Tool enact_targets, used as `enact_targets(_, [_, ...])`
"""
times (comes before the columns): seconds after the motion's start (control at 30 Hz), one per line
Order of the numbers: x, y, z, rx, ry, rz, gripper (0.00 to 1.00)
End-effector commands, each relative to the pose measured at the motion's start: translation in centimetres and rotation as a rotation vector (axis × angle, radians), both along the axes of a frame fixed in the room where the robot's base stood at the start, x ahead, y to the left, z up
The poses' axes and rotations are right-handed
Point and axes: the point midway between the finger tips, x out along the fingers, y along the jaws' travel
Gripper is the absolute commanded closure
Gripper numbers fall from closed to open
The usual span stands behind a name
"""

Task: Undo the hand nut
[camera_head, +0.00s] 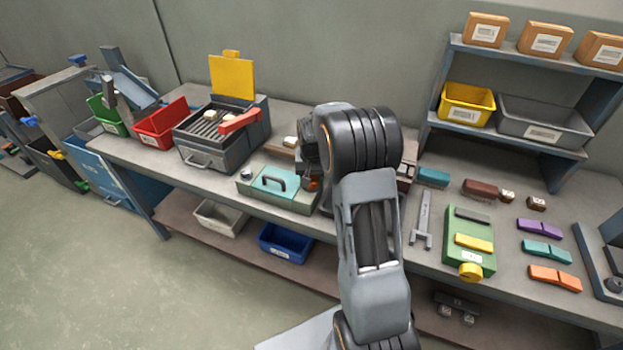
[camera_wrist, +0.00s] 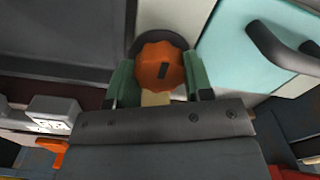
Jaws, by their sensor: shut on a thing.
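The hand nut (camera_wrist: 160,66) is an orange, scalloped knob with a dark slot mark on its face, seen in the wrist view in front of a dark round base. My gripper (camera_wrist: 160,78) has its two green fingers on either side of the nut and is shut on it. In the head view my arm covers most of this spot, and only a small orange patch of the nut (camera_head: 313,184) shows beside the teal-lidded box (camera_head: 268,191).
The teal lid with its dark handle (camera_wrist: 265,40) is close on the right in the wrist view. A grill-like unit with a raised yellow lid (camera_head: 232,77) stands left on the bench. A wrench (camera_head: 423,222) and a green block (camera_head: 468,250) lie to the right.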

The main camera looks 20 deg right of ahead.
Motion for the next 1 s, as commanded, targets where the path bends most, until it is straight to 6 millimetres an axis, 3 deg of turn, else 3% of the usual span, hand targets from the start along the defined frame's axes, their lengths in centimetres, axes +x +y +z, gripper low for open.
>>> enact_targets(0.23, [0.0, 0.0, 0.1, -0.002, -0.001, 0.005, 0.77])
enact_targets(0.27, [0.0, 0.0, 0.1, -0.002, -0.001, 0.005, 0.51])
enact_targets(0.5, [0.0, 0.0, 0.0, -0.001, -0.001, 0.003, 0.28])
enact_targets(0.83, [0.0, 0.0, 0.5, -0.002, -0.001, 0.001, 0.28])
enact_targets(1.0, [0.0, 0.0, 2.9, -0.002, -0.005, 0.002, 0.28])
